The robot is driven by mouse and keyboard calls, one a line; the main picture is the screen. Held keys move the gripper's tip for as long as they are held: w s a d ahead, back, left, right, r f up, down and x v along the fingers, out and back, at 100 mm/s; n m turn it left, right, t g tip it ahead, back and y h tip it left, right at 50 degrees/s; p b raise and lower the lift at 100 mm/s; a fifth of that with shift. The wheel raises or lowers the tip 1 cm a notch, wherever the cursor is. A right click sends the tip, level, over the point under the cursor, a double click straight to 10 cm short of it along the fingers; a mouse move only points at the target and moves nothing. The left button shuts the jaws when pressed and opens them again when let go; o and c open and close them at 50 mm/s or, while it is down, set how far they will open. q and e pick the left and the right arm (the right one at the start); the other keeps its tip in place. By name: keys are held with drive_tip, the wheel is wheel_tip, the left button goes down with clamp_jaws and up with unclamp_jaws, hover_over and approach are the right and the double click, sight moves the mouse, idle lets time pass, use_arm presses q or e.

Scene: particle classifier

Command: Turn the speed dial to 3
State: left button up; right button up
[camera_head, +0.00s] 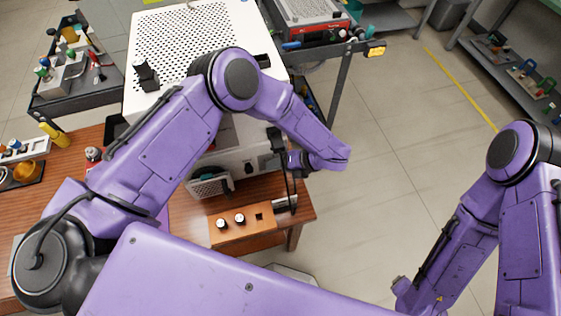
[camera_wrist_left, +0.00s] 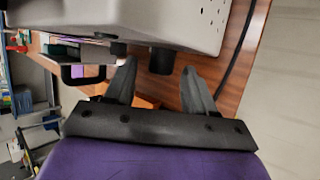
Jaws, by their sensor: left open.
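The white classifier machine (camera_head: 165,40) with a perforated top stands on the wooden table. It also shows at the top of the left wrist view (camera_wrist_left: 205,20). A black round dial (camera_wrist_left: 162,59) sticks out from its front face in that view, with a smaller black knob (camera_wrist_left: 118,48) to its left. I cannot read any dial number. My left gripper (camera_head: 279,148) is at the machine's front right. In the wrist view its two fingers (camera_wrist_left: 159,70) are apart, with the dial between and just beyond the tips; contact is not clear. My right gripper is outside both views.
An orange-brown box with white-topped knobs (camera_head: 243,224) sits at the table's front edge. The wooden table (camera_head: 62,200) holds small items at the left. A cart with tools (camera_head: 75,100) stands behind left. Open floor (camera_head: 385,150) lies to the right.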

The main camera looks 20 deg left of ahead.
use_arm(q)
drive_tip(key=shift+w+a+f, duration=0.2)
drive_tip(key=shift+w+f, duration=0.1)
drive_tip(key=shift+f, duration=0.05)
drive_tip(key=shift+s+r, duration=0.1)
drive_tip(key=shift+s, duration=0.1)
drive_tip(key=shift+s+r, duration=0.15)
drive_tip(key=shift+c, duration=1.3)
drive_tip(key=c, duration=0.5)
clamp_jaws()
drive_tip(key=y+b, duration=0.1)
drive_tip(key=b, duration=0.2)
drive_tip(key=f+g+y+b, duration=0.1)
drive_tip(key=b, duration=0.2)
drive_tip(key=m+y+b, duration=0.1)
drive_tip(key=y+b, duration=0.1)
drive_tip(key=b, duration=0.1)
drive_tip(key=shift+w+d+f+g+b, duration=0.25)
drive_tip(key=shift+w+d+g+b, duration=0.05)
drive_tip(key=shift+g+b, duration=0.1)
drive_tip(key=shift+r+y, duration=0.15)
drive_tip(key=shift+y, duration=0.15)
drive_tip(key=shift+r, duration=0.2)
